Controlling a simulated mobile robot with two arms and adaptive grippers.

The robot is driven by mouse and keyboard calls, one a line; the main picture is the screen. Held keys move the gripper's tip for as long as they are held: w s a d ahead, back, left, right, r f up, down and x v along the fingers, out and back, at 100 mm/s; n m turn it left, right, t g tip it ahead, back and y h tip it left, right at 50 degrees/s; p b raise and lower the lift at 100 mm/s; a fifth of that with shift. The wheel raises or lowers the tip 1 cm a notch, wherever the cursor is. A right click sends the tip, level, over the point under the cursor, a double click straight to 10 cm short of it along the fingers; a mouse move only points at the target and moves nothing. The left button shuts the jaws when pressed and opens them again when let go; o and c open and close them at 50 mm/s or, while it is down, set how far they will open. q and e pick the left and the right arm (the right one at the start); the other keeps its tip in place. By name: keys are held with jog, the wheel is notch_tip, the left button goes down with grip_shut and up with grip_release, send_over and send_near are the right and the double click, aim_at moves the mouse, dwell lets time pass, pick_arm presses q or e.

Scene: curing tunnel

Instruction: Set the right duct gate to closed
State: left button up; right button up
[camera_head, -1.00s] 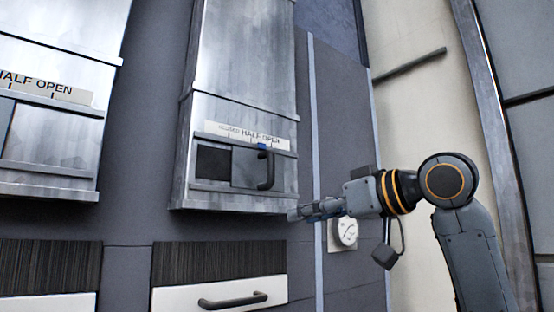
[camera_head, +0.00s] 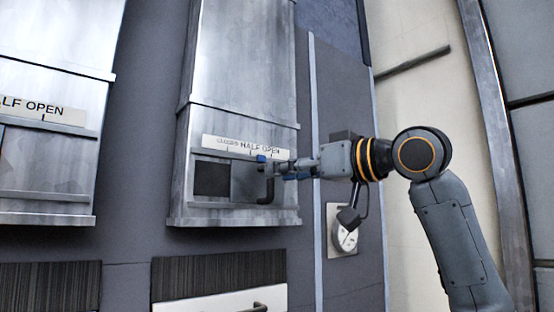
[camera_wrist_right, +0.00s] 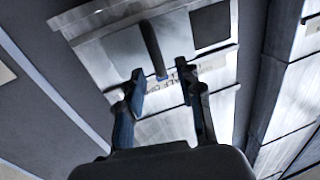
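The right duct gate (camera_head: 244,181) is a grey sliding plate in the metal duct on the right. A dark opening (camera_head: 212,179) shows to the left of the plate. The gate has a dark vertical bar handle (camera_head: 265,192) and a blue marker (camera_head: 261,158) below the label strip (camera_head: 243,144), near the words HALF OPEN. My right gripper (camera_head: 279,169) is at the handle, coming from the right. In the right wrist view the fingers (camera_wrist_right: 160,78) are open, and the handle (camera_wrist_right: 153,48) lies between the tips. I cannot tell whether they touch it. My left gripper is out of view.
A second duct (camera_head: 50,170) with its own HALF OPEN label stands at the left. Below the right duct is a drawer (camera_head: 205,302) with a dark handle. A round gauge (camera_head: 345,238) hangs on the wall below my right wrist.

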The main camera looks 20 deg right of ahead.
aim_at(265, 183)
jog(key=x, duration=0.2)
jog(key=shift+w+a+p, duration=0.15)
jog(key=shift+w+p, duration=0.15)
jog(key=shift+p, duration=0.05)
grip_shut()
jog(key=shift+s, duration=0.1)
